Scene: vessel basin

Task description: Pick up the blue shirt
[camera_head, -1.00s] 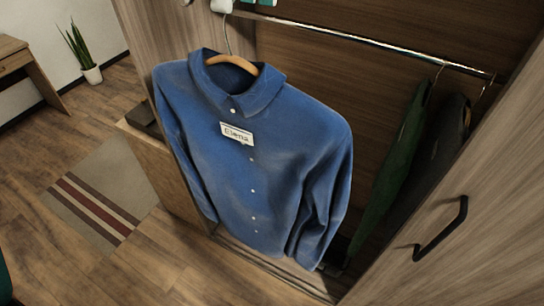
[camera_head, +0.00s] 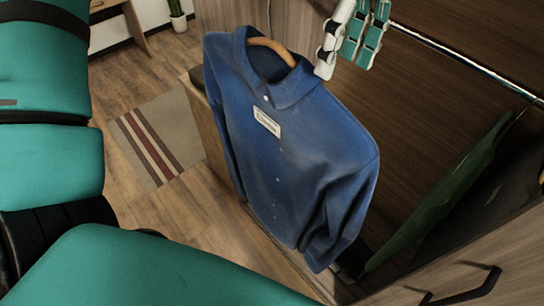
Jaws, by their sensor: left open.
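The blue shirt (camera_head: 290,150) hangs on a wooden hanger (camera_head: 272,48), with its collar and a white name tag (camera_head: 267,122) facing me. My left gripper (camera_head: 345,62), with white and teal fingers, is open at the top of the view. It appears just right of the collar, above the shirt's shoulder. I cannot tell whether it touches the cloth. The hanger's hook and the rail above the shirt are mostly out of view. My right gripper is not in view.
A green garment (camera_head: 440,195) and a dark garment hang to the right in the wooden wardrobe. A door with a black handle (camera_head: 468,290) stands at the lower right. A striped rug (camera_head: 150,145) and a potted plant (camera_head: 178,18) are at the left. My teal arm fills the left side.

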